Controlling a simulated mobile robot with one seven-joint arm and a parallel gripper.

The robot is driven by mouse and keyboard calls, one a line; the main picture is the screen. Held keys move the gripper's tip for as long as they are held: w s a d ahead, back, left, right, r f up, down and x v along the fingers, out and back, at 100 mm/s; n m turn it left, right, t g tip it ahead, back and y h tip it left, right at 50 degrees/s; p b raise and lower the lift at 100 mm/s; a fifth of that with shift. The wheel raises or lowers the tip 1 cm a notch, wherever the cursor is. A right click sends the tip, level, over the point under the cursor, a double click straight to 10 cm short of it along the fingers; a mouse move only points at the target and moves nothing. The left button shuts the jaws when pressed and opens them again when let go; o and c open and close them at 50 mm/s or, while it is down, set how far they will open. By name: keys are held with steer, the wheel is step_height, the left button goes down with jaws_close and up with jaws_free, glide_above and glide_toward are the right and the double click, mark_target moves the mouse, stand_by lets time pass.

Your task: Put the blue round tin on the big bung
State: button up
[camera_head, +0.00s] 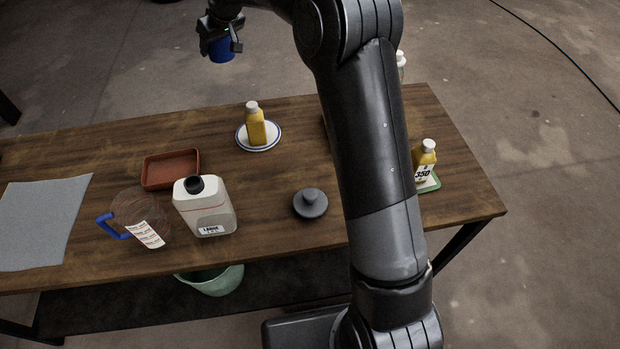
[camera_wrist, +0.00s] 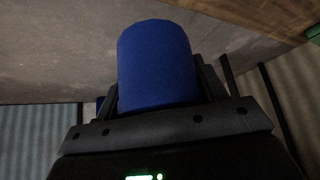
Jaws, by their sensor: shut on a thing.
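The blue round tin (camera_head: 222,50) is held in my gripper (camera_head: 220,42), high up and beyond the far edge of the table. In the wrist view the blue tin (camera_wrist: 158,66) fills the middle, between the fingers of my gripper (camera_wrist: 160,95), which are shut on it. The big bung (camera_head: 310,204) is a dark grey round stopper with a knob on top. It stands on the table near the front edge, right of the white jug, with nothing on it. My gripper is well apart from the bung.
A white jug (camera_head: 206,208), a clear measuring jug (camera_head: 140,218), a red-brown tray (camera_head: 171,169) and a grey cloth (camera_head: 42,222) occupy the left. A yellow bottle (camera_head: 255,126) stands on a plate (camera_head: 271,143). Another yellow bottle (camera_head: 424,160) stands right of my arm. A green bucket (camera_head: 215,281) is below.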

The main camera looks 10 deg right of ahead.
steer(key=s+d+f+n+g+y, duration=0.1)
steer(key=s+d+f+n, duration=0.15)
steer(key=s+d, duration=0.5)
steer(key=s+d+f+n, duration=0.1)
steer(key=s+d+f, duration=0.25)
steer(key=d, duration=0.65)
steer(key=s+d+r+n+g+y, duration=0.1)
steer(key=s+d+r+n, duration=0.2)
steer(key=s, duration=0.7)
steer(key=s+d+r+n+g, duration=0.15)
steer(key=s+d, duration=0.25)
steer(key=s, duration=0.5)
steer(key=s+d+r+n+g+y, duration=0.1)
steer(key=s+d+r+n, duration=0.2)
steer(key=s, duration=0.7)
steer(key=m, duration=0.1)
glide_above(306, 194)
step_height(306, 194, down, 18)
steer(key=shift+r, duration=0.15)
steer(key=shift+f, duration=2)
steer(key=shift+f, duration=0.15)
